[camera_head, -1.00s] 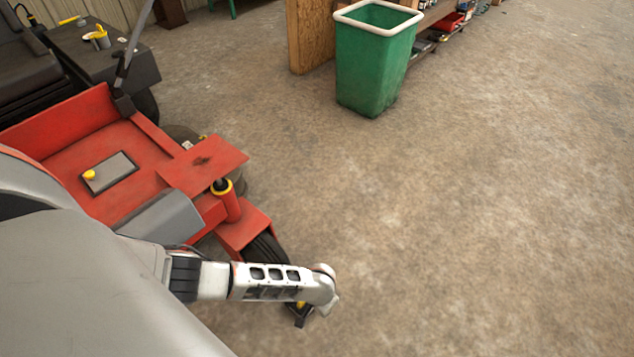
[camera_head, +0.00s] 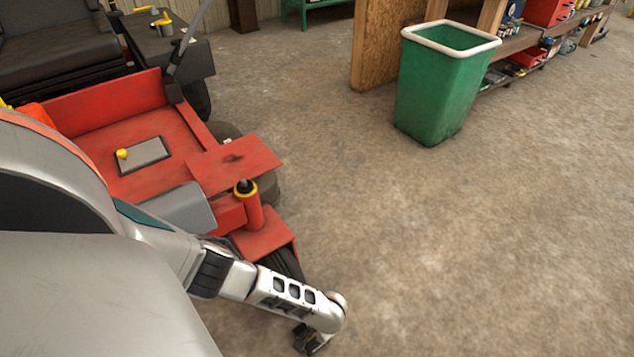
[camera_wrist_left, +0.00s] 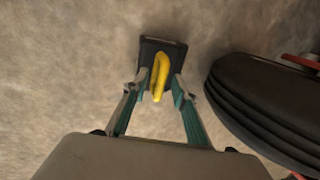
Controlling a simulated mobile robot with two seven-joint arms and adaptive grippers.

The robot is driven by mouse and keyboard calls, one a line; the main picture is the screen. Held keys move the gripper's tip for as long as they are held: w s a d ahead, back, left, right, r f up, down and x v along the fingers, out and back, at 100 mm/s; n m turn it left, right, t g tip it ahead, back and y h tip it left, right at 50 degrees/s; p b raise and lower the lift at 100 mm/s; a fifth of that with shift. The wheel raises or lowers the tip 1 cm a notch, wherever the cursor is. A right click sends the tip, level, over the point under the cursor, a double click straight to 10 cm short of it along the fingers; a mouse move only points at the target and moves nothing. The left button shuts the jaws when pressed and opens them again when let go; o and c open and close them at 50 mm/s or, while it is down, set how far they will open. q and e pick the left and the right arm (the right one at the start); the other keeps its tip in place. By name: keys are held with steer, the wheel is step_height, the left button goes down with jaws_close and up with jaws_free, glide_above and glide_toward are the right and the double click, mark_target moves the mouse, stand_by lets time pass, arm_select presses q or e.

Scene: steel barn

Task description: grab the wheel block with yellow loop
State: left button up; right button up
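The wheel block (camera_wrist_left: 173,49) is a dark block with a yellow loop (camera_wrist_left: 160,78) standing up from it, in the upper middle of the left wrist view. My left gripper (camera_wrist_left: 160,84) has its two fingers apart, one on each side of the loop. Gaps show between the loop and both fingertips. In the head view my left arm reaches down beside the red mower's front wheel, and a dark shape (camera_head: 307,339) shows below the wrist. I cannot tell there how much of it is block or gripper. My right gripper is not in view.
The black mower wheel (camera_wrist_left: 255,105) stands close to the right of my left gripper in the wrist view. The red mower (camera_head: 235,165) fills the left. A green bin (camera_head: 440,95) stands at the back near shelves. The concrete floor to the right is clear.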

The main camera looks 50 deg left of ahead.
arm_select(q)
steer(key=shift+w+f, duration=0.1)
steer(key=shift+w, duration=0.1)
jaws_close()
stand_by(0.3)
